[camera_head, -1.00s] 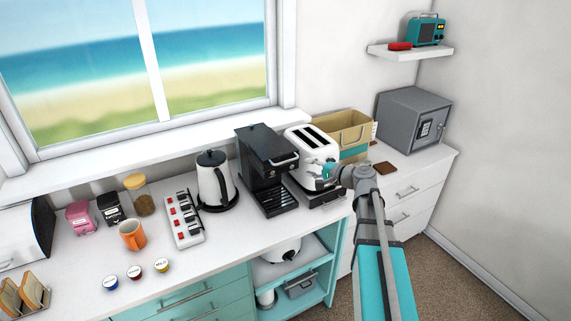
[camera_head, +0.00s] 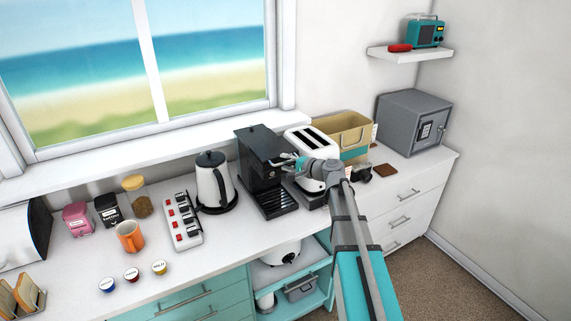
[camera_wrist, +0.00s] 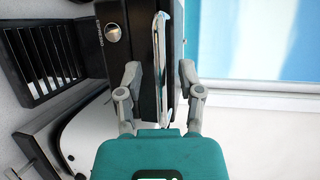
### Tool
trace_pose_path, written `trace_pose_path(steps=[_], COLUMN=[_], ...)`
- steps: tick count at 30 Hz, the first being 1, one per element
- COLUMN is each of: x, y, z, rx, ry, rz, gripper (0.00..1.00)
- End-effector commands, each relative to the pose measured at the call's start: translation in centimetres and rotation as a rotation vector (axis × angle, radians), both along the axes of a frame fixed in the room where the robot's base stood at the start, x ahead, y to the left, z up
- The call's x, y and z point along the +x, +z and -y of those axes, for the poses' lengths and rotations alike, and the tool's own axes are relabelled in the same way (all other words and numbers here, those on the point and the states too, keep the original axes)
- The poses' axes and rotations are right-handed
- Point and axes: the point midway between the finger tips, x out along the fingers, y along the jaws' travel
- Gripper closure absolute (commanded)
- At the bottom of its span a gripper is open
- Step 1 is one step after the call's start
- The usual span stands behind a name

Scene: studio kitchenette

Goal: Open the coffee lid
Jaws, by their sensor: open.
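The black coffee machine (camera_head: 262,172) stands on the counter between the kettle and the toaster. Its lid (camera_head: 262,143) is down on top. My gripper (camera_head: 294,162) is at the front right edge of the machine's top, partly covering the lid handle. In the wrist view the machine (camera_wrist: 118,45) appears turned sideways. The silver lid handle (camera_wrist: 162,50) runs between the two spread fingers of my gripper (camera_wrist: 160,85), with gaps on both sides. The gripper is open and holds nothing.
The white toaster (camera_head: 303,139) stands close on the right, partly behind my arm. The kettle (camera_head: 213,183) is to the left, beside a power strip (camera_head: 183,220). A tan box (camera_head: 345,132) and a grey safe (camera_head: 413,122) are farther right.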

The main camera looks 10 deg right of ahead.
Motion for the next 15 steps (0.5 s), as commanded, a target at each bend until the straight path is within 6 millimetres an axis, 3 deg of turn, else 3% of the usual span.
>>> trace_pose_path(steps=[5, 12, 15], x=[-0.01, -0.02, -0.02], y=[0.01, 0.01, 0.0], z=[-0.02, -0.02, -0.02], rx=[0.0, 0.0, -0.001], ry=[0.0, 0.0, 0.0], rz=[0.0, 0.0, 0.001], gripper=[0.52, 0.96, 1.0])
